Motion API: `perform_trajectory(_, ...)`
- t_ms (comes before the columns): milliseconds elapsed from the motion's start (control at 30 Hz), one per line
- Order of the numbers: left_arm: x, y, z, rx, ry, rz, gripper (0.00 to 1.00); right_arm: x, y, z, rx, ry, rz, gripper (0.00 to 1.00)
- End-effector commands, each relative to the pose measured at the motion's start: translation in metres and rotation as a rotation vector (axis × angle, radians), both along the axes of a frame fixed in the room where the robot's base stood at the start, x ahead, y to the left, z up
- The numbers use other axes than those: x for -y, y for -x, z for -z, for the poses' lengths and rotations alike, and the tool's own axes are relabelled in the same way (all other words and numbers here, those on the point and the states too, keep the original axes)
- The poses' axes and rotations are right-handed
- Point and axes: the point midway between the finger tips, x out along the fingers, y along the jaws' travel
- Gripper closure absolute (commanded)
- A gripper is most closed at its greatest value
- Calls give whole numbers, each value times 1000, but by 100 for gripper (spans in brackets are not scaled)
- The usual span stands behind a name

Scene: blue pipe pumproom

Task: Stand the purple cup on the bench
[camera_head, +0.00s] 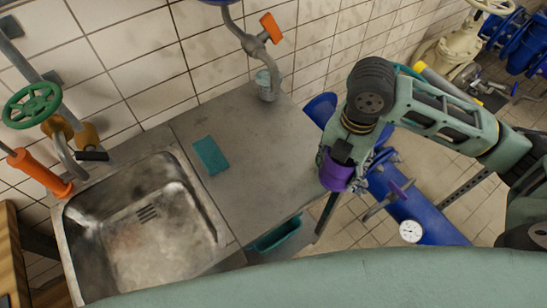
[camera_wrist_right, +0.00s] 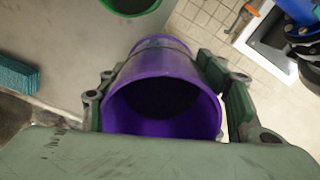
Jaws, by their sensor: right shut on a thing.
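The purple cup (camera_head: 334,174) is in my right gripper (camera_head: 348,162), at the right edge of the grey metal bench (camera_head: 262,190) in the head view. In the right wrist view the cup (camera_wrist_right: 163,62) lies between the fingers of my right gripper (camera_wrist_right: 165,85), with its dark open mouth toward the camera. The bench top (camera_wrist_right: 65,55) shows behind it to the left and tiled floor to the right. The cup's height over the bench cannot be told. My left gripper is not in view.
A teal block (camera_head: 211,155) lies on the bench beside the steel sink (camera_head: 150,225). A small pale cup-like thing (camera_head: 266,80) is at the back under a pipe. A green round rim (camera_wrist_right: 130,6) shows in the wrist view. Blue pipes (camera_head: 425,212) lie right of the bench. The bench's middle is clear.

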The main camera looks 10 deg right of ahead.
Motion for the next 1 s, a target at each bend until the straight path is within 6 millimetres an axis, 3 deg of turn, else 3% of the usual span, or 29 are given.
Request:
perform_trajectory(167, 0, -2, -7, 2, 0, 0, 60, -14, -13, 8, -3, -4, -30, 68)
perform_trajectory(600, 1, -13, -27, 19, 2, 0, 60, -74, -78, 62, -1, -1, -27, 68)
perform_trajectory(767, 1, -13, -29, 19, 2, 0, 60, -79, -85, 70, -1, 1, -27, 68)
perform_trajectory(1000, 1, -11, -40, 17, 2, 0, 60, -79, -84, 101, -3, 1, -26, 68)
